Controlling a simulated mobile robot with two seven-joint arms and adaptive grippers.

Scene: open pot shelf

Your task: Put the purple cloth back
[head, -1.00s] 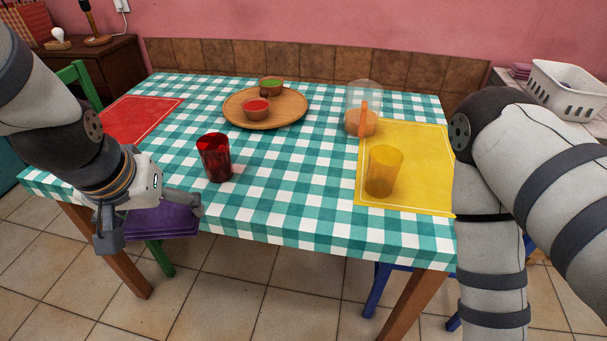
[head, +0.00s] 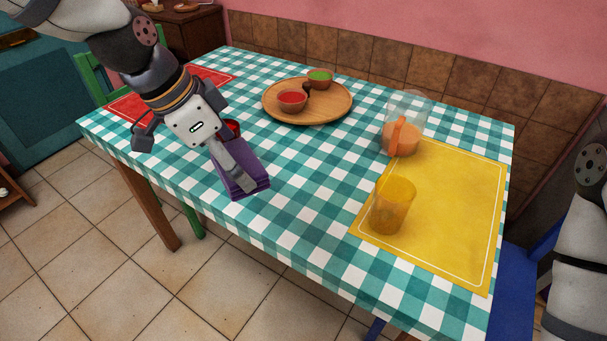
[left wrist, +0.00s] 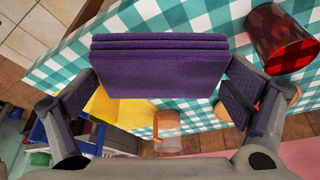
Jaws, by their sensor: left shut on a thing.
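The purple cloth (head: 255,169) is a folded, layered pad, held above or at the front-left edge of the checkered table (head: 312,215). My left gripper (head: 195,157) is shut on it. In the left wrist view the cloth (left wrist: 158,68) spans between the two fingers (left wrist: 165,88). Part of the cloth is hidden by a finger in the head view. My right arm shows only at the right edge; its gripper is out of view.
The red glass (left wrist: 282,40) stands close to the cloth, mostly hidden behind my gripper in the head view. A yellow cup (head: 393,207) stands on the yellow mat (head: 455,210). A pitcher (head: 404,125) and a wooden tray with bowls (head: 325,112) stand farther back. The front middle is clear.

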